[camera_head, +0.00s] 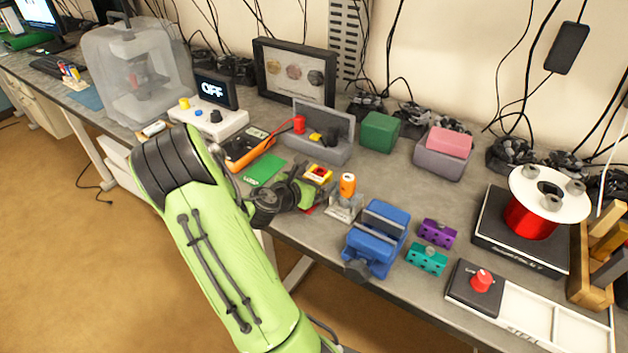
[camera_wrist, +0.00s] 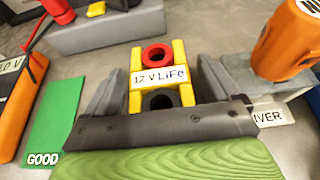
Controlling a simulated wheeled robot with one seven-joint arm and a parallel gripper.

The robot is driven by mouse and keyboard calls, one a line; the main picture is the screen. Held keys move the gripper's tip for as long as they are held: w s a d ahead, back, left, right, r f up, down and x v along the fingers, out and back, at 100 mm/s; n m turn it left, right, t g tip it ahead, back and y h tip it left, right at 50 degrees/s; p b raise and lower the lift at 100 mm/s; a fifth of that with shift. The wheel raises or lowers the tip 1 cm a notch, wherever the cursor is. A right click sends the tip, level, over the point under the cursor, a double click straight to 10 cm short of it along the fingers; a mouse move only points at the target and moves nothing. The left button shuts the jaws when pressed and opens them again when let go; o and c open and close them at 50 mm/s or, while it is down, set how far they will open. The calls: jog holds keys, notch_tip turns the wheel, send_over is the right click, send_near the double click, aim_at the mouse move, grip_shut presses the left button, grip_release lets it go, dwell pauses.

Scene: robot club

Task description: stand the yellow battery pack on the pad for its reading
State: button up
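The yellow battery pack (camera_wrist: 137,100), labelled "12 V LiFe", stands between my gripper's fingers in the wrist view, with a red ring and a black ring on top. In the head view the pack (camera_head: 317,173) shows just beyond my gripper (camera_head: 303,188). The fingers (camera_wrist: 160,85) are open on either side of the pack, with gaps visible. The pack's underside is hidden. A green card marked "GOOD" (camera_wrist: 58,115) lies to the left; it also shows in the head view (camera_head: 264,169). I cannot tell which surface is the pad.
An orange meter (camera_head: 243,156) is at left. An orange-handled driver (camera_head: 347,185) in its holder stands close at right, with a blue vise (camera_head: 375,240) beyond it. A red patch shows partly under my gripper.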

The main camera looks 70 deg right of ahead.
jog(key=shift+r, duration=0.25)
jog(key=p+v, duration=0.2)
jog(key=v, duration=1)
jog(key=shift+f, duration=0.1)
jog(key=w+a+r+m+t+y, duration=0.1)
jog(key=w+a+m+t+y, duration=0.25)
jog(key=a+m+y, duration=0.65)
jog(key=s+a+r+m+t+y, duration=0.1)
jog(key=s+a+r+m, duration=0.1)
jog(key=a, duration=0.5)
jog(key=s+a+r+m+t+y, duration=0.1)
jog(key=s+a+r+m, duration=0.1)
jog(key=a, duration=0.4)
jog(key=s+a+r+m+t+y, duration=0.1)
jog(key=s+a+r+m+t, duration=0.1)
jog(key=a+r, duration=0.2)
jog(key=a, duration=0.3)
jog(key=shift+a+r, duration=0.3)
jog(key=shift+r, duration=0.05)
jog(key=shift+s, duration=0.15)
